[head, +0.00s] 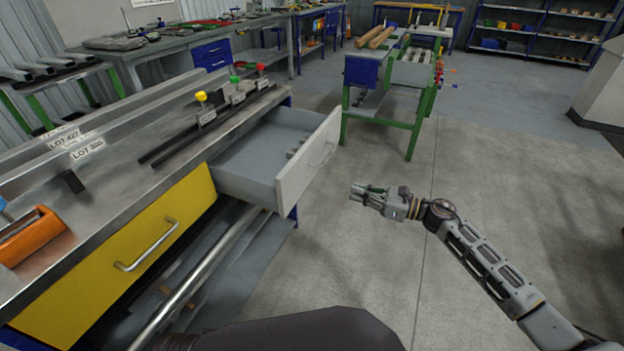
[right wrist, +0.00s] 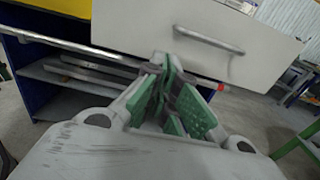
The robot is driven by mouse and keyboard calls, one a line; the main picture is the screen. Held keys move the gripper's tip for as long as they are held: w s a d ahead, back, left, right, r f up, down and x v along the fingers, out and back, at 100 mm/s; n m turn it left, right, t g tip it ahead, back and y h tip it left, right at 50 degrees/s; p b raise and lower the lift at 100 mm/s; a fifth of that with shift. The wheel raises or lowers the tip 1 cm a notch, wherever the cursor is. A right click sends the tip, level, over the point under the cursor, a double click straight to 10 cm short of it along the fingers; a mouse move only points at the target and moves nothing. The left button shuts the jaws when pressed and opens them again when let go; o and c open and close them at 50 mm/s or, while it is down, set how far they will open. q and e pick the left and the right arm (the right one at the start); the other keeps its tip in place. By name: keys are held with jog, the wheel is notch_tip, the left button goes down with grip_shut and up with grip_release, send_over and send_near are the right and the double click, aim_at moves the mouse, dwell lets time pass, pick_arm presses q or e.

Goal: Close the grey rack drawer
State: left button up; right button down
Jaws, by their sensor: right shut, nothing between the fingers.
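The grey rack drawer (head: 258,154) stands pulled out from the steel runout table, with a few small items visible inside. Its pale front panel (head: 308,164) carries a bar handle (head: 322,156). My right gripper (head: 354,192) is shut and empty, to the right of the drawer front and apart from it in the head view. In the right wrist view the shut fingers (right wrist: 166,85) point toward the lower part of the drawer front (right wrist: 190,35), with the handle (right wrist: 208,40) above and to the right. Whether they touch the panel is unclear. My left gripper is not in view.
A yellow drawer (head: 120,262) beside it is closed. The table top (head: 130,125) bears dark rails, coloured knobs and an orange tool (head: 32,236). A green-legged workbench (head: 384,114) stands behind. The floor (head: 480,200) around my right arm is clear.

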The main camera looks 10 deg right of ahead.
dwell(0.4)
send_near(306, 178)
jog(key=shift+x, duration=1.9)
jog(key=shift+b+x, duration=0.55)
jog(key=shift+x, duration=0.85)
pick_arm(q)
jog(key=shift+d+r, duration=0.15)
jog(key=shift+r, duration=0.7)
pick_arm(e)
jog(key=shift+w+a, duration=0.15)
jog(key=shift+w, duration=0.1)
